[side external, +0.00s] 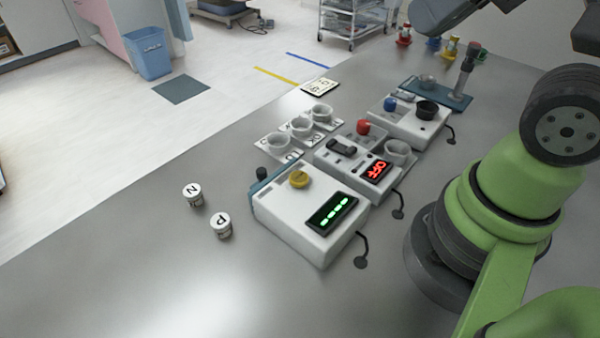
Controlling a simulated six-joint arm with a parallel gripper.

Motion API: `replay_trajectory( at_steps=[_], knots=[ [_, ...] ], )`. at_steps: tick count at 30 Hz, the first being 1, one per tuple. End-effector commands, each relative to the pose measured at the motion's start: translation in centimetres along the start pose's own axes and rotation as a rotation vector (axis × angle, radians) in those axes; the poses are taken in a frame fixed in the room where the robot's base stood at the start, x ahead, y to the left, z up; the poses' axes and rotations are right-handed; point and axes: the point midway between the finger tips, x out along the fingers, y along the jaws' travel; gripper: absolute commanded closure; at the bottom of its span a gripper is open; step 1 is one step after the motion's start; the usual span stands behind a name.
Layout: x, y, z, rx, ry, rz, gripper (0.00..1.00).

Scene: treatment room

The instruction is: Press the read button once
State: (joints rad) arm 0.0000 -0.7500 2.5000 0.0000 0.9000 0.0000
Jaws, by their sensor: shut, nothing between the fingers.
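The nearest white device (292,226) has a yellow button (299,179) on top and a dark display (331,213) with green dashes. The far white device (419,128) has a blue button (390,104) and a round black part (427,109). No label legible here shows which is the read button. My gripper is not visible; parts of my arm show at right and top right.
Two white cylinders marked N (193,195) and P (221,225) stand on the grey table (130,260), left of the devices. A blue-based stand (436,93) is at the back. The table's front left is clear.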

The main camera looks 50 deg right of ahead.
Motion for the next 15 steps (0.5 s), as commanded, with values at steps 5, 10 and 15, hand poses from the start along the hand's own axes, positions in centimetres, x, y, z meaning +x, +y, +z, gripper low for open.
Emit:
replay_trajectory(
  at_steps=[5, 10, 15],
  knots=[
    [0.0, 0.0, 0.0, 0.0, 0.0, 0.0, 1.0],
    [0.02, -0.01, 0.0, 0.002, -0.001, -0.001, 1.0],
    [0.89, -0.51, 0.06, 0.122, -0.062, -0.016, 1.0]
  ],
)
